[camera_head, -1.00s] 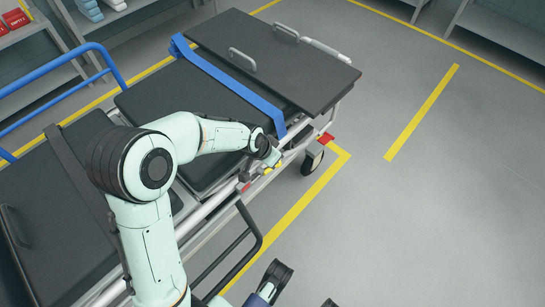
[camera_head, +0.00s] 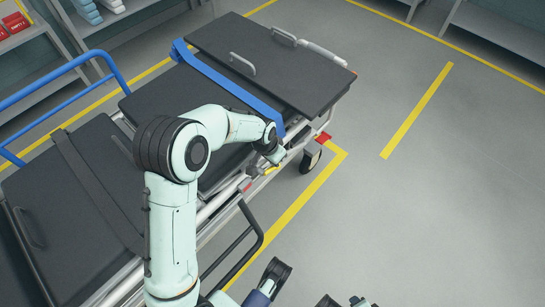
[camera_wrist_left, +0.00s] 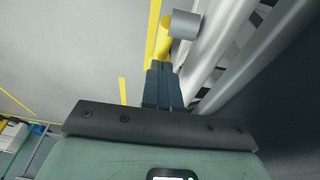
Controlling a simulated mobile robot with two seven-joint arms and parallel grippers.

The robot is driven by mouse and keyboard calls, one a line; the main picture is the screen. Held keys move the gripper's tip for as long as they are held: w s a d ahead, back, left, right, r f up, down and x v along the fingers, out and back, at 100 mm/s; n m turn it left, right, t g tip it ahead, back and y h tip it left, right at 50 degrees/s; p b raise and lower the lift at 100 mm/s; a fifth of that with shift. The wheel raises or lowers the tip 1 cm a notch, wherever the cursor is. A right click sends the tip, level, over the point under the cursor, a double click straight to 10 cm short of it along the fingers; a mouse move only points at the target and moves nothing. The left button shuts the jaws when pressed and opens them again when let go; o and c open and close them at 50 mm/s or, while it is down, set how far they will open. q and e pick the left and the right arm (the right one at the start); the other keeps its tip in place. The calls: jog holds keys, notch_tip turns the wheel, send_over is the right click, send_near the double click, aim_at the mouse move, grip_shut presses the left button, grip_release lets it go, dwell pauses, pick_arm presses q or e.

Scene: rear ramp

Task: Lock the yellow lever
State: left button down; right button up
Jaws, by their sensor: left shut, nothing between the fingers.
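The yellow lever (camera_head: 270,170) is on the near side rail of the stretcher (camera_head: 109,184), close to its right end, and is small and partly covered by my gripper in the head view. In the left wrist view the yellow lever (camera_wrist_left: 163,38) lies just beyond my fingertips, beside a grey cylindrical end. My left gripper (camera_head: 274,160) is at the lever. Its dark fingers (camera_wrist_left: 163,66) are closed together with nothing between them, their tips touching or almost touching the lever; I cannot tell which.
A red block (camera_head: 323,137) and a caster wheel (camera_head: 311,158) are at the stretcher's right corner. A blue strap (camera_head: 232,85) crosses the black pads. A black tubular frame (camera_head: 247,226) hangs on the near side. The grey floor on the right is clear.

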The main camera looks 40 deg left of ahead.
pick_arm(q)
jog(key=g+p, duration=0.1)
jog(key=f+g+p, duration=0.1)
jog(key=g, duration=0.1)
jog(key=shift+w+f, duration=0.15)
jog(key=shift+w, duration=0.1)
jog(key=shift+f+g+p, duration=0.35)
jog(key=shift+f+g, duration=0.05)
jog(key=shift+g, duration=0.3)
jog(key=shift+f, duration=0.4)
pick_arm(e)
jog(key=s+a+r+g+y, duration=0.1)
jog(key=s+a+r, duration=0.1)
jog(key=s, duration=0.3)
jog(key=shift+s+a+r+g, duration=0.25)
jog(key=shift+a+r+g, duration=0.05)
jog(key=shift+r, duration=0.35)
pick_arm(q)
jog(key=shift+f, duration=0.25)
